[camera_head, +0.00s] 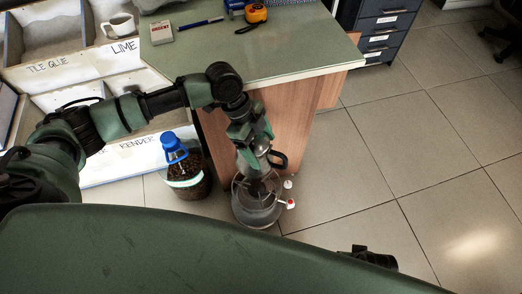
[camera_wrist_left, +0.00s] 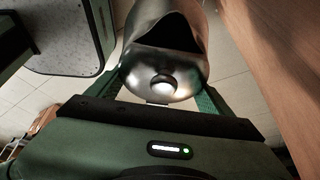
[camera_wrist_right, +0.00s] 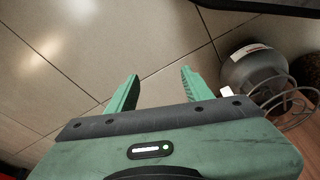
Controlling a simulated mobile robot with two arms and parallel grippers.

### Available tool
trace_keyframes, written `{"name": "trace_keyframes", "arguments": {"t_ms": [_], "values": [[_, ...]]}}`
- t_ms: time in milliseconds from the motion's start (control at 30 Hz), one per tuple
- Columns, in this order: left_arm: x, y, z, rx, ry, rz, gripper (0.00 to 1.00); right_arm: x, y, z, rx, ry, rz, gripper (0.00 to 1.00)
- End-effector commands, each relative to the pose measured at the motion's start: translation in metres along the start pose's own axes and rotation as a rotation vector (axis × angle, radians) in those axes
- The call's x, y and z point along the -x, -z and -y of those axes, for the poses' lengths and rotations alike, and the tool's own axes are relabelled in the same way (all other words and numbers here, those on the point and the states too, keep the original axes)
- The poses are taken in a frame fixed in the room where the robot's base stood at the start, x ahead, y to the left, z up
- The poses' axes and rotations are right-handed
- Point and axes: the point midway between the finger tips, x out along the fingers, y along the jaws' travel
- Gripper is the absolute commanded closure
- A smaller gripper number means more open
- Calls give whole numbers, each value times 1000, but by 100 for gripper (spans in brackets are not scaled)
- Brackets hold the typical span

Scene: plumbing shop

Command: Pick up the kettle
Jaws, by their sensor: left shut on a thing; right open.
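The kettle (camera_wrist_left: 163,75) is a shiny silver metal vessel with a dark opening-like patch and a round knob in the left wrist view. My left gripper (camera_wrist_left: 158,92) is shut on it, one finger on each side. In the head view the kettle (camera_head: 261,149) is mostly hidden by my left gripper (camera_head: 254,168), with a black handle showing on its right. It is over a grey round canister on the floor; I cannot tell whether they touch. My right gripper (camera_wrist_right: 160,76) is open and empty above the floor tiles.
The grey canister (camera_head: 257,213) has red and white fittings and a loose hose. The counter (camera_head: 290,55) holds a tape measure (camera_head: 256,13). Open tiled floor lies to the right.

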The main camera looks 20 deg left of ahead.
Motion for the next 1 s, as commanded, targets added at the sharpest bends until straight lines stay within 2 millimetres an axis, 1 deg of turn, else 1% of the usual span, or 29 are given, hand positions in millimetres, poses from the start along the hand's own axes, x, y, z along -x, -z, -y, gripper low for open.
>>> {"name": "trace_keyframes", "arguments": {"t_ms": [33,100,400,700,1000], "values": [[10,5,2,-2,5,-3,92,-3,-2,0,0,1,4,49],[19,8,2,-1,5,-2,92,-9,-6,1,1,1,8,49],[50,21,2,-1,5,-2,92,-30,-21,2,4,3,21,49],[69,29,1,0,4,-2,92,-42,-30,2,5,4,28,49],[78,32,1,-1,4,-2,92,-48,-34,3,6,4,30,49]]}}
